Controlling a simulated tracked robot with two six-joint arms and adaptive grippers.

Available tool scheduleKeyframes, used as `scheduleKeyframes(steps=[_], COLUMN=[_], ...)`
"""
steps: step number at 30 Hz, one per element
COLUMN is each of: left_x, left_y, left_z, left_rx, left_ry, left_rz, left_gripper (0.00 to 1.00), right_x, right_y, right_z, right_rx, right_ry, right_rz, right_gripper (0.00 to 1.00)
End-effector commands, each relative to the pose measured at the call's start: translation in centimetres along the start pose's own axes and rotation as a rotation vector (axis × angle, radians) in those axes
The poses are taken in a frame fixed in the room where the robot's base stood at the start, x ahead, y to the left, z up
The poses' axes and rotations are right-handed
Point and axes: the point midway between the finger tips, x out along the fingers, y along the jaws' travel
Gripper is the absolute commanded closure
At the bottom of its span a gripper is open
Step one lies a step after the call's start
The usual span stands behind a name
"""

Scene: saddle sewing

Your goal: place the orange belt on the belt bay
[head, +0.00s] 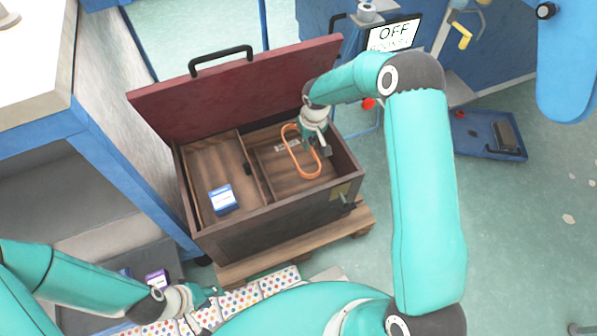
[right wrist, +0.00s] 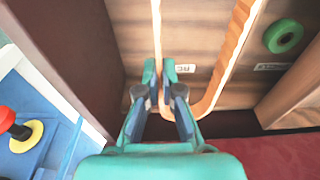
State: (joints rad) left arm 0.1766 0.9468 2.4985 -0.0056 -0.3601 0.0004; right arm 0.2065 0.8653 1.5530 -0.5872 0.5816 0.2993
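The orange belt (head: 291,152) is a long upright-looking loop over the right compartment of the open wooden chest (head: 217,243). My right gripper (head: 322,143) is at the belt's right side, above that compartment. In the right wrist view, my right gripper's fingers (right wrist: 161,76) are closed around one strand of the belt (right wrist: 240,30), near its rounded end. White labels (right wrist: 270,66) show on the compartment's wood; their text is too small to read surely. My left gripper (head: 212,291) is low at the left, by dotted white packs (head: 240,299); its finger opening is unclear.
The chest's red lid (head: 240,88) stands open behind. A blue-and-white box (head: 222,198) sits in the left compartment. A green ring (right wrist: 283,36) lies by the labels. A blue-edged cabinet (head: 95,140) stands close left of the chest.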

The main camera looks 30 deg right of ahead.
Motion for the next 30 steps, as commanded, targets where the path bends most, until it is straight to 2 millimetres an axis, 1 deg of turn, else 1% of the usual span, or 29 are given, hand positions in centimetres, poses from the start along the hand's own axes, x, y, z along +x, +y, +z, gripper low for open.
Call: scheduleKeyframes(steps=[1,5,9,16,21,24,30], left_x=[0.5,1.1,1.9,2.4,3.2,3.3,3.2], left_y=[-0.2,-0.4,-0.7,-0.9,-1.2,-1.2,-1.2], left_z=[0.0,0.0,0.0,0.0,0.0,0.0,0.0], left_rx=[0.000,0.000,0.000,0.000,0.000,0.000,0.000], left_ry=[0.000,0.000,0.000,0.000,0.000,0.000,0.000], left_rz=[0.000,0.000,0.000,0.000,0.000,0.000,0.000], left_gripper=[0.65,0.65,0.65,0.65,0.65,0.65,0.65], right_x=[0.9,2.8,5.3,7.3,9.7,10.2,10.0], right_y=[0.1,0.2,0.2,0.2,0.2,0.2,0.1], right_z=[0.1,0.4,0.8,1.0,1.4,1.4,1.4], right_rx=[0.001,0.001,0.001,0.001,0.001,0.001,0.000], right_ry=[-0.001,-0.002,-0.003,-0.001,-0.001,-0.001,0.000], right_rz=[0.000,0.000,0.000,0.000,0.000,0.000,0.000], right_gripper=[1.00,1.00,1.00,1.00,1.00,1.00,1.00])
